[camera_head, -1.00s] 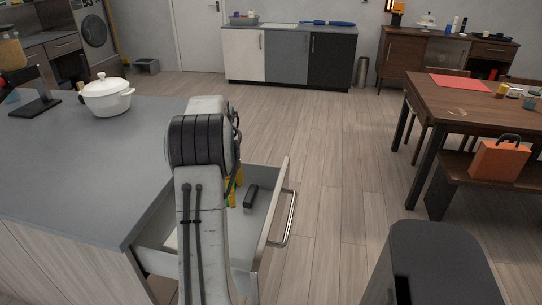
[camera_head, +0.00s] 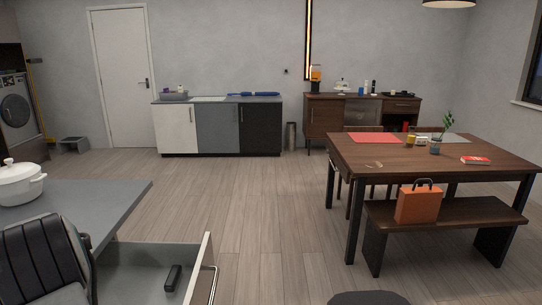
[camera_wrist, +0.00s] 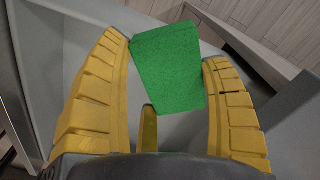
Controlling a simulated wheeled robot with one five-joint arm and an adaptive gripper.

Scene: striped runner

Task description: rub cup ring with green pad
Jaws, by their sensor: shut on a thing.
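In the wrist view my gripper (camera_wrist: 166,52) has its yellow fingers closed on a green pad (camera_wrist: 167,70). The pad is tilted and sticks out past the fingertips, over the grey drawer inside. A small pale curved mark (camera_head: 373,165), which looks like the cup ring, lies on the dark wooden table (camera_head: 455,166), far from my gripper. Its exact shape is too small to tell.
The open drawer (camera_head: 140,255) beside the grey counter (camera_head: 90,200) holds a black object (camera_head: 172,278). A bench (camera_head: 465,212) with an orange bag (camera_head: 418,204) stands before the table. A red mat (camera_head: 375,145) and cups lie on it.

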